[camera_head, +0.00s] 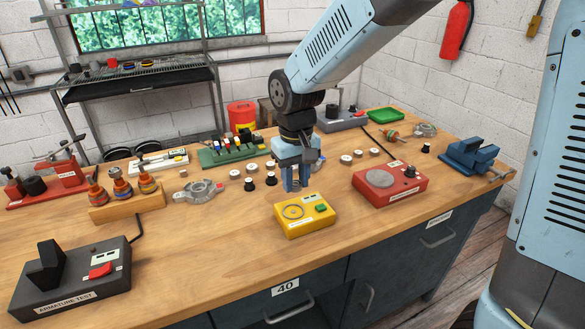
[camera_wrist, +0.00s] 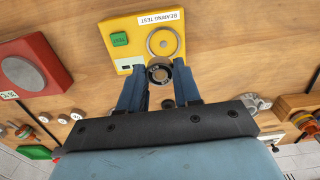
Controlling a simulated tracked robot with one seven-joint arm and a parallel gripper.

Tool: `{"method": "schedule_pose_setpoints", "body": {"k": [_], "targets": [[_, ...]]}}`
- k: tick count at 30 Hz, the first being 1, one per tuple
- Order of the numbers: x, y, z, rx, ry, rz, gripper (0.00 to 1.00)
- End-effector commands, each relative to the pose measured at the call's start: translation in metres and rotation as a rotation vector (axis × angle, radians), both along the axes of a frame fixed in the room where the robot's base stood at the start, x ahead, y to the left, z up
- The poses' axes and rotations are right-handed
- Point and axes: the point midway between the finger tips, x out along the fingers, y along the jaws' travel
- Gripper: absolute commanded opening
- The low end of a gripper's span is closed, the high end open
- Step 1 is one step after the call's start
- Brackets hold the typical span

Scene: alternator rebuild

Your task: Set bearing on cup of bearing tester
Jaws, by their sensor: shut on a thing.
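The yellow bearing tester (camera_head: 305,222) lies on the bench in the head view, with a round ring-shaped cup (camera_head: 292,212) and a green button (camera_head: 321,208). In the wrist view the tester (camera_wrist: 138,30) shows its label and its cup (camera_wrist: 162,42). My gripper (camera_wrist: 153,92) is shut on a dark-centred metal bearing (camera_wrist: 159,74), which shows between the fingertips and just below the cup in that picture. The bearing appears apart from the cup; its height above the tester is unclear. In the head view my gripper (camera_head: 295,188) points down just behind the tester, and the bearing is not clearly visible.
A red tester box (camera_head: 390,187) stands to the right, with a blue vise (camera_head: 472,157) beyond it. Small bearings and black knobs (camera_head: 249,184) lie left of my gripper. A green rack (camera_head: 235,150) stands behind. The bench in front of the yellow tester is clear.

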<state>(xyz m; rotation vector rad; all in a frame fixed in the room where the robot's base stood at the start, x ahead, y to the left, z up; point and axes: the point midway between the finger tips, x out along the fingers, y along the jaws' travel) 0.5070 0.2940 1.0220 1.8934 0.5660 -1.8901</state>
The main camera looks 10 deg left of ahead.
Motion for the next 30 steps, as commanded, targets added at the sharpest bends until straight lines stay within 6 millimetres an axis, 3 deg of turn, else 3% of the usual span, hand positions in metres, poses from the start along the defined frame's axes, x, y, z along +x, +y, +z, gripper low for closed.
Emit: {"method": "schedule_pose_setpoints", "body": {"k": [21, 30], "targets": [[-0.007, 0.008, -0.043, -0.001, 0.001, 0.022, 0.03], [-0.007, 0.008, -0.05, 0.0, 0.0, 0.022, 0.03]]}}
